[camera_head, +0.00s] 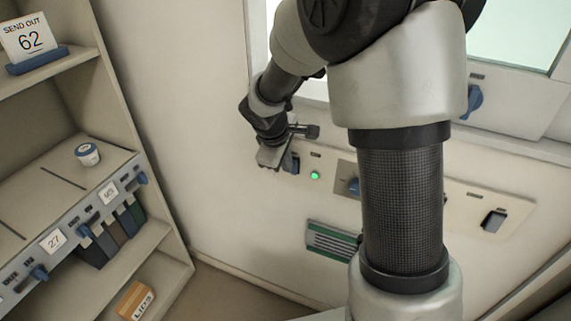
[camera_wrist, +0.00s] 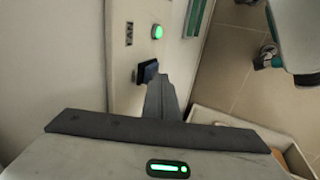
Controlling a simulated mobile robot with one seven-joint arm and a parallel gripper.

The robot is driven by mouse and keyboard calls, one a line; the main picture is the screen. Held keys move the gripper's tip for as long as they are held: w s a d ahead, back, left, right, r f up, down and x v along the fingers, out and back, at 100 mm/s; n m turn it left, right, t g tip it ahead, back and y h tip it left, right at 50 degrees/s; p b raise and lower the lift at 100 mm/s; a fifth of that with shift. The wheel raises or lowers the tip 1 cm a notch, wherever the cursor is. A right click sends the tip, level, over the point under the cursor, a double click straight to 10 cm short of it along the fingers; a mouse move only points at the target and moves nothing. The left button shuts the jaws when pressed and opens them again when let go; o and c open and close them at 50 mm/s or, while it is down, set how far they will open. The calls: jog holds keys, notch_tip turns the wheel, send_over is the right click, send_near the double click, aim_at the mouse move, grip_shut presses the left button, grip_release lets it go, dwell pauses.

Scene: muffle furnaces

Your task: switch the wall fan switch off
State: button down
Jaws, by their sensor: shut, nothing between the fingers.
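The fan switch is a dark blue rocker on a pale wall panel, beside a lit green lamp (camera_head: 315,175). In the wrist view the switch (camera_wrist: 147,71) sticks out next to a small label that seems to read FAN (camera_wrist: 129,33), and the green lamp (camera_wrist: 157,32) glows beyond it. My gripper (camera_head: 276,157) is at the left end of the panel, just left of the switch (camera_head: 295,163). In the wrist view its shut, empty fingers (camera_wrist: 162,94) are right beside the switch; I cannot tell whether they touch it. The gripper partly hides the switch's surroundings.
Right of the lamp are a blue knob (camera_head: 353,186) and a dark rocker (camera_head: 494,220). A green-framed vent (camera_head: 331,241) is below. A shelf unit (camera_head: 124,108) with tagged levers stands at left. A window ledge with a blue knob (camera_head: 473,101) is above.

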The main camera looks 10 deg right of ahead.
jog(key=shift+r, duration=0.1)
jog(key=p, duration=0.4)
jog(key=shift+w+d+g+y, duration=0.25)
jog(key=shift+w+g+y, duration=0.05)
jog(key=shift+w, duration=0.05)
jog(key=shift+r, duration=0.15)
jog(key=shift+r+p, duration=0.6)
jog(key=shift+r, duration=0.1)
